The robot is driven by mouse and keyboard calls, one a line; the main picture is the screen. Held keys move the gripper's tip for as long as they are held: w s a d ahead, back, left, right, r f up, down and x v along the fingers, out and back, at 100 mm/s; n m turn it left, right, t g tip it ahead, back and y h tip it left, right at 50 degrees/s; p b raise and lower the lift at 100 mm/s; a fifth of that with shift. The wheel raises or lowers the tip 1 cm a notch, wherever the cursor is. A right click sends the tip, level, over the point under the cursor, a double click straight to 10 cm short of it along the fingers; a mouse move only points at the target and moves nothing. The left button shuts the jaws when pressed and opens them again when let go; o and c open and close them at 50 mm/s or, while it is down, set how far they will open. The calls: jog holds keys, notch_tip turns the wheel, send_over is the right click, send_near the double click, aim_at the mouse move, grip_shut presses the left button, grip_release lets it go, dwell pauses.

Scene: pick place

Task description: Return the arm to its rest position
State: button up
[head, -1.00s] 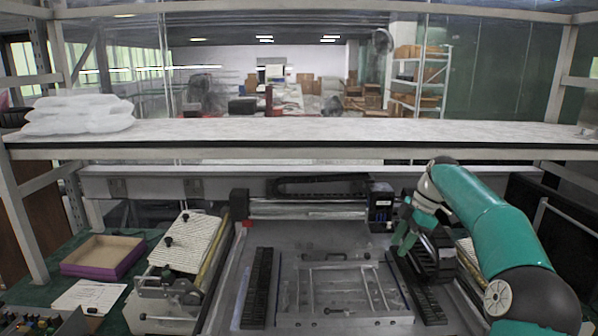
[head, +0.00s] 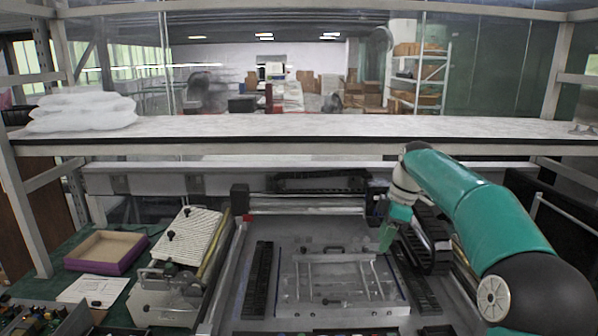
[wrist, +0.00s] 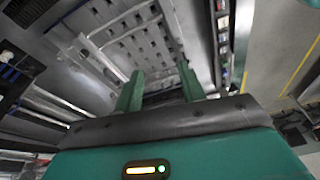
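My teal arm reaches in from the right in the head view. My gripper (head: 386,240) hangs at the right side of the grey machine bed (head: 345,232), above or beside its right black rail. In the wrist view the two green fingers of my gripper (wrist: 160,90) stand apart with nothing seen between them. Behind them lies a perforated grey metal panel (wrist: 140,45).
A white shelf (head: 300,127) crosses above the machine. A clamp fixture (head: 180,265) and an open purple-sided box (head: 105,252) stand at the left. A metal frame (head: 335,285) lies on the bed. Black equipment sits close to my arm at the right.

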jog(key=s+a+r+m+t+h, duration=0.1)
jog(key=s+a+r+m, duration=0.2)
jog(key=s, duration=0.5)
jog(key=s+a+r+m+t+h, duration=0.1)
jog(key=s+a+m+h, duration=0.2)
jog(key=s, duration=0.6)
jog(key=s+f+m+t, duration=0.1)
jog(key=s+f+m, duration=0.1)
jog(key=s, duration=0.4)
jog(key=s+f+m+t, duration=0.1)
jog(key=s+f+m, duration=0.2)
jog(key=s, duration=0.3)
jog(key=s+f+m+t+y, duration=0.1)
jog(key=s+f+m, duration=0.1)
jog(key=s+m, duration=0.2)
jog(key=shift+s+d+f+m, duration=0.35)
jog(key=shift+s+m, duration=0.05)
jog(key=shift+s, duration=0.65)
